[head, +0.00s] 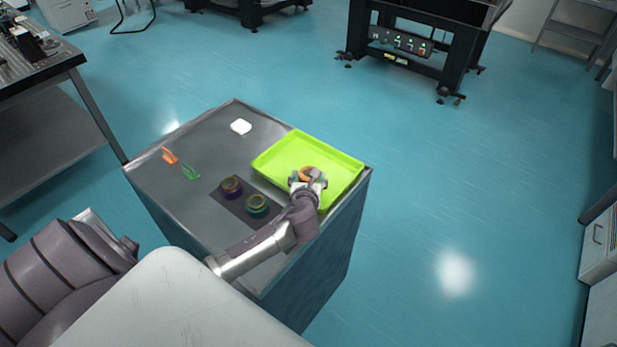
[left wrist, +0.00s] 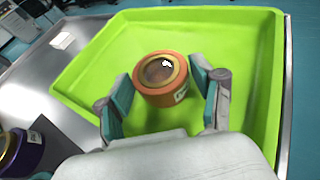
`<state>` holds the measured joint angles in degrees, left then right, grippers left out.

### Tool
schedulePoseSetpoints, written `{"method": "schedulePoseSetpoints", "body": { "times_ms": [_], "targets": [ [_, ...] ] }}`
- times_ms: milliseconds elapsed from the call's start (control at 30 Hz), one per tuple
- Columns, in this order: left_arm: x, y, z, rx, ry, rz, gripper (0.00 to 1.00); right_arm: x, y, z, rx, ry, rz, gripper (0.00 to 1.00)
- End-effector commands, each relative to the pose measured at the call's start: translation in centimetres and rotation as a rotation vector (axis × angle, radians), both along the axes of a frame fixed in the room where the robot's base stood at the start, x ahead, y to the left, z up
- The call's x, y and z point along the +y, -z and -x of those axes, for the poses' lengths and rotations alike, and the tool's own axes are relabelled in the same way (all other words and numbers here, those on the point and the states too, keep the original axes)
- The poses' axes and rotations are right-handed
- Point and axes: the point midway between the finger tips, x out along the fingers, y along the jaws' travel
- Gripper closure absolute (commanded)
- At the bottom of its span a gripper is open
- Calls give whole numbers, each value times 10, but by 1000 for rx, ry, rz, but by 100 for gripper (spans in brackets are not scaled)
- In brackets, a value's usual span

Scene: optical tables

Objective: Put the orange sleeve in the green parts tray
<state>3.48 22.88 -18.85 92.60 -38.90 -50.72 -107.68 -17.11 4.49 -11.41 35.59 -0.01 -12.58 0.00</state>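The orange sleeve (head: 306,173) is a short ring with a gold-rimmed round opening. It is inside the outline of the green parts tray (head: 336,164), near the middle. In the left wrist view the sleeve (left wrist: 161,88) stands upright between the teal pads of my left gripper (left wrist: 163,82). The bright green tray (left wrist: 90,75) fills the background there. I cannot tell whether the sleeve's underside touches the tray floor. In the head view my left gripper (head: 308,183) reaches over the tray's near side. My right gripper is not in view.
A dark mat (head: 240,207) beside the tray holds a purple ring (head: 231,187) and a teal-and-gold ring (head: 257,206). An orange clip (head: 169,156), a green clip (head: 190,172) and a white piece (head: 241,126) lie on the grey tabletop (head: 205,138). The tray sits near the table's right edge.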

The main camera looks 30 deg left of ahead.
Motion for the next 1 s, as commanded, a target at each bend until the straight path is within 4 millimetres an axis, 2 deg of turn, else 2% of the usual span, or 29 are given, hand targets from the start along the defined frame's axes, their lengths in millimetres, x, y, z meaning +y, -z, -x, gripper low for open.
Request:
{"method": "schedulePoseSetpoints", "body": {
  "times_ms": [33, 67, 467, 567, 1000],
  "targets": [
    [0, 0, 0, 0, 0, 0, 19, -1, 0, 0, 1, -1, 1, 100],
    [0, 0, 0, 0, 0, 0, 14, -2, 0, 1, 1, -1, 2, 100],
    [-1, -5, 1, 0, 1, 0, 14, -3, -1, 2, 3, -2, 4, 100],
    [-7, -9, 12, 0, 2, 0, 14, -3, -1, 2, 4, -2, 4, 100],
    [-46, -42, 83, 0, 1, 0, 14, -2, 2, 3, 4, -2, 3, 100]
  ]
}}
